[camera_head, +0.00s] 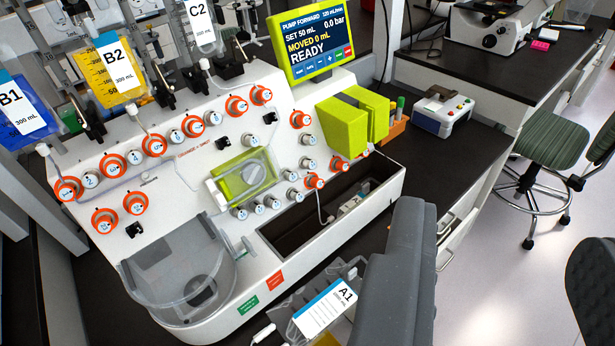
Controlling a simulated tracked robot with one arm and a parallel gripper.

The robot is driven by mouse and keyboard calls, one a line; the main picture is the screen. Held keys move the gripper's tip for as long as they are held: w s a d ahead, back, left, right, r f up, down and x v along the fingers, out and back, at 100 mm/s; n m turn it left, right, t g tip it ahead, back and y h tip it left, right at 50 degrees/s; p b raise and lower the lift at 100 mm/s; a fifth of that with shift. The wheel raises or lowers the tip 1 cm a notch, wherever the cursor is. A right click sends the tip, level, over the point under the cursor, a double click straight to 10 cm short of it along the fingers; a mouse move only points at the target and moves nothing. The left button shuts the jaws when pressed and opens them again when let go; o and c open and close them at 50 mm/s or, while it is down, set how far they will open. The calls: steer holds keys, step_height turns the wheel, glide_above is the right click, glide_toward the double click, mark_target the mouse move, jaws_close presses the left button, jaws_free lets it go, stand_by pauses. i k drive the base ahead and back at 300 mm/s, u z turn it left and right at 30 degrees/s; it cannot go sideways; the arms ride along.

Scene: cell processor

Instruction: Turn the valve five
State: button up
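The white cell processor (170,195) fills the left and middle of the view. Several round valve knobs with orange rings sit on its sloped panel, among them one at the upper middle (237,106), one at the left (67,189) and one near the open bay (314,181). Smaller white and grey knobs sit between them. Their numbers are too small to read, so I cannot tell which is valve five. My gripper (400,265) shows as a dark grey part at the lower right, in front of the processor and apart from the knobs. Its fingertips are not clear.
A screen (320,42) reads READY, MOVED 0 mL. Bags B1 (15,108), B2 (113,70) and C2 (200,22) hang behind the panel. Bag A1 (323,309) is at the front, close to my gripper. Yellow-green blocks (342,127) stand at the right. A stool (545,150) is on the clear floor.

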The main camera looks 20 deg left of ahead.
mark_target(156, 147)
steer(key=u, duration=0.6)
steer(key=k, duration=0.75)
steer(key=u, duration=0.35)
steer(key=i, duration=1)
steer(key=u, duration=0.05)
